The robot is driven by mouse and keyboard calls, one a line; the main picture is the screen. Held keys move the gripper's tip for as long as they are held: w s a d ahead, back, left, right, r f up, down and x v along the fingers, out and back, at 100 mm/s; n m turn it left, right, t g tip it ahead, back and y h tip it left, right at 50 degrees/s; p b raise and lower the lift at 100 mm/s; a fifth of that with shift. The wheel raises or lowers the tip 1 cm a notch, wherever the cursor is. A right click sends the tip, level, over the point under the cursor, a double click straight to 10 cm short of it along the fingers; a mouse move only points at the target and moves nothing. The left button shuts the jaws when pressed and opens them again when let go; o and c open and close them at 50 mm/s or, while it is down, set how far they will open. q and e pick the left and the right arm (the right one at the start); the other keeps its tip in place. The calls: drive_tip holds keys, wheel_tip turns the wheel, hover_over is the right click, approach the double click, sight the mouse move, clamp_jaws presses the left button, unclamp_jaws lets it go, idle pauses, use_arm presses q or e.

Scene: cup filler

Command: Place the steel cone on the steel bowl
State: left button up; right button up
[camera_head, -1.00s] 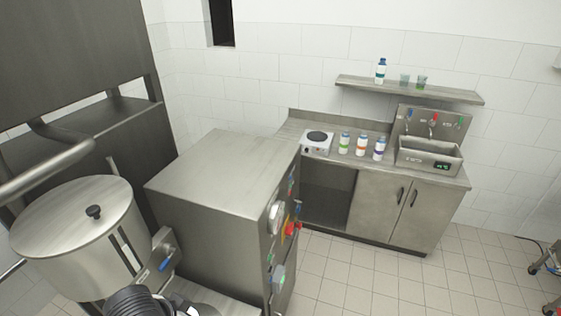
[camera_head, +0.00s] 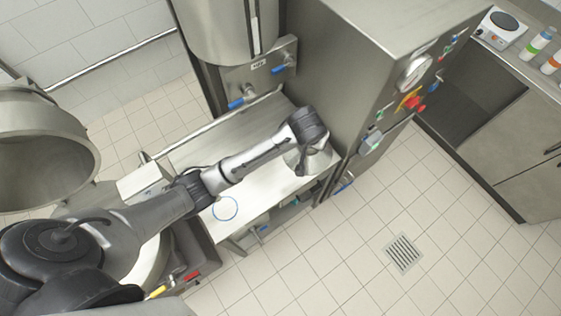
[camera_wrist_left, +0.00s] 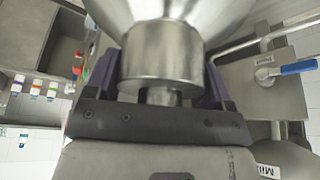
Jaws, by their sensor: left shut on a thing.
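My left gripper (camera_wrist_left: 160,92) is shut on the narrow neck of the steel cone (camera_wrist_left: 165,52), which flares away from the fingers in the left wrist view. In the head view the cone (camera_head: 313,160) is below my wrist, over the right end of the steel bench, partly covered by the arm. Whether it touches anything beneath is unclear. A large round open steel vessel (camera_head: 45,150) stands at the left; I cannot tell whether it is the steel bowl. No other bowl shows clearly. My right gripper is not in view.
A steel cabinet (camera_head: 375,70) with knobs stands right of the cone. A steel tank (camera_head: 215,30) with blue-handled taps is behind. The tiled floor at right is clear around a drain (camera_head: 403,253).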

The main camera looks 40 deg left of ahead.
use_arm(q)
wheel_tip(320, 180, down, 13)
drive_tip(key=d+n+y+b, duration=0.1)
drive_tip(key=d+n+b, duration=0.1)
drive_tip(key=n+b, duration=0.15)
drive_tip(key=shift+m, duration=0.25)
drive_tip(key=shift+w+a+f+b, duration=0.2)
drive_tip(key=shift+w+a+f, duration=0.05)
drive_tip(key=shift+a+f, duration=1.65)
drive_tip(key=shift+w+a+f+b, duration=0.2)
drive_tip(key=shift+a+f, duration=1.6)
drive_tip(key=shift+f, duration=0.15)
drive_tip(key=shift+w+a+f+b, duration=0.2)
drive_tip(key=shift+w+a+f, duration=0.05)
drive_tip(key=shift+a+f, duration=1.65)
drive_tip(key=shift+f, duration=0.2)
drive_tip(key=o, duration=1.4)
